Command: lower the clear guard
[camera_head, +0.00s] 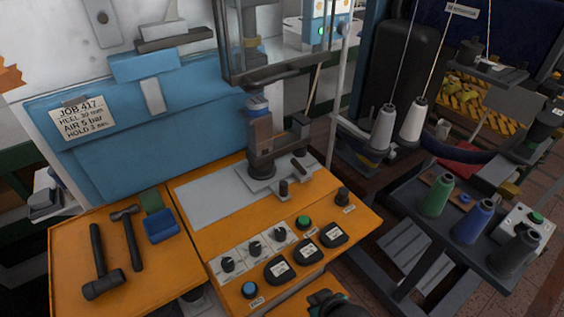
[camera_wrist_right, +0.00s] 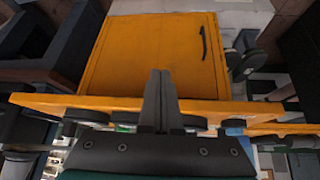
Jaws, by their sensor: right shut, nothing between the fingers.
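The clear guard (camera_head: 291,48) is a see-through panel in a dark frame at the top middle of the head view. It is raised, with its lower edge above the press tooling (camera_head: 262,150), and a gap shows under it. My right gripper (camera_head: 325,296) is at the bottom edge of the head view, in front of the control panel and well apart from the guard. In the right wrist view my right gripper (camera_wrist_right: 159,75) has its dark fingers together, with nothing between them, facing the orange cabinet front. My left gripper does not show.
The orange console (camera_head: 350,225) carries knobs and buttons (camera_head: 304,222). Two hammers (camera_head: 130,235) and a blue block (camera_head: 161,225) lie on the left orange top. A dark trolley (camera_head: 400,190) with thread cones (camera_head: 437,195) stands at right. A thin upright post (camera_head: 337,100) is beside the guard.

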